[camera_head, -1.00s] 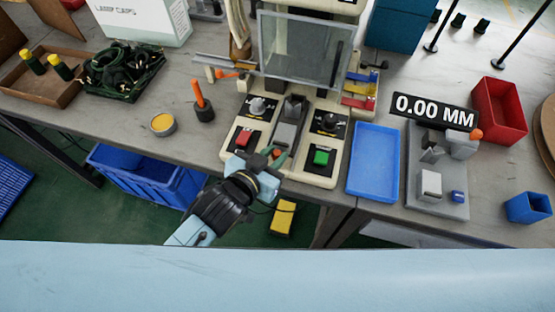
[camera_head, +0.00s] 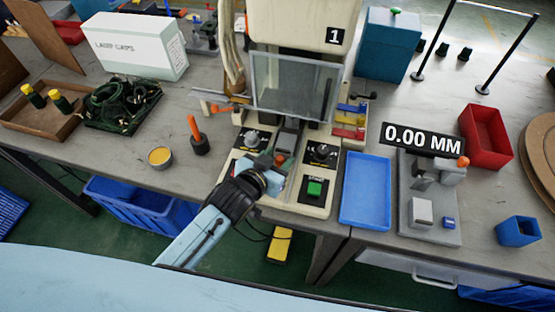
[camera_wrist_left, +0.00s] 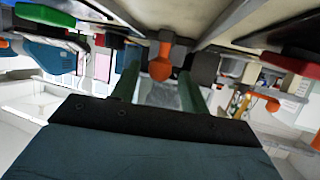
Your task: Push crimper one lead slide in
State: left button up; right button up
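Crimper one (camera_head: 300,22), a cream machine marked "1", stands on the bench with a clear guard (camera_head: 290,88) at its front. Its lead slide (camera_head: 284,143) is the grey block in the channel between the two black knob panels. An orange knob (camera_head: 280,160) shows at the slide's near end. My left gripper (camera_head: 275,172) is at the machine's front, close to this knob, and hides part of the front left panel. In the left wrist view, the green fingers (camera_wrist_left: 158,92) are apart, with an orange knob (camera_wrist_left: 160,62) beyond and between them; contact is unclear. My right gripper is out of view.
A green START button (camera_head: 314,188) is just right of my left gripper. A blue tray (camera_head: 366,190) and a grey gauge stand (camera_head: 430,235) reading 0.00 MM are further right. An orange-handled tool (camera_head: 197,135) and a yellow-topped tin (camera_head: 160,157) are left.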

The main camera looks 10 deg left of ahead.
pick_arm(q)
jog(key=shift+s, duration=0.15)
jog(key=p+v, duration=0.2)
jog(key=v, duration=1.1)
jog(key=shift+s+a+r, duration=0.1)
jog(key=shift+r, duration=0.05)
